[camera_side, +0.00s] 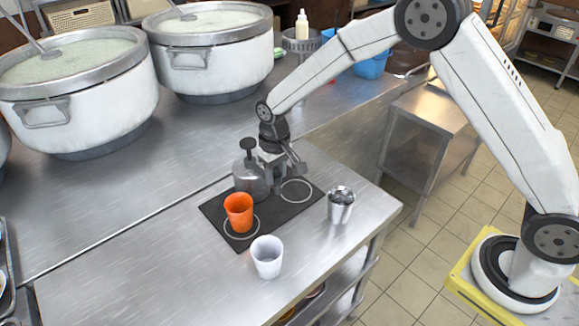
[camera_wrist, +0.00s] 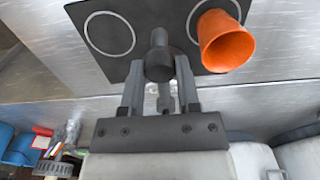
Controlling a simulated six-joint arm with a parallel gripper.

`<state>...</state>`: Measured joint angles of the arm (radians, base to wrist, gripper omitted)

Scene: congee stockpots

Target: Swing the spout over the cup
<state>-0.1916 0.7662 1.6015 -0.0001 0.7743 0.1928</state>
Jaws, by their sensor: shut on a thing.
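A grey metal dispenser (camera_side: 249,178) with a dark knob on top stands at the back of a black mat (camera_side: 264,220). My gripper (camera_side: 287,163) is at the dispenser's right side and low over the mat. In the wrist view my gripper (camera_wrist: 160,85) has its fingers around a dark part, seemingly the spout (camera_wrist: 159,63), whose narrow end points between the mat's two white rings. The side view hides most of the spout behind my gripper. The orange cup (camera_side: 239,212) stands upright on the front-left ring; it also shows in the wrist view (camera_wrist: 226,42), right of the spout.
The other white ring (camera_side: 296,191) is empty. A white cup (camera_side: 267,257) stands in front of the mat, and a metal cup (camera_side: 341,205) with dark contents stands to its right. Large stockpots (camera_side: 80,95) fill the back left. The counter's left front is clear.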

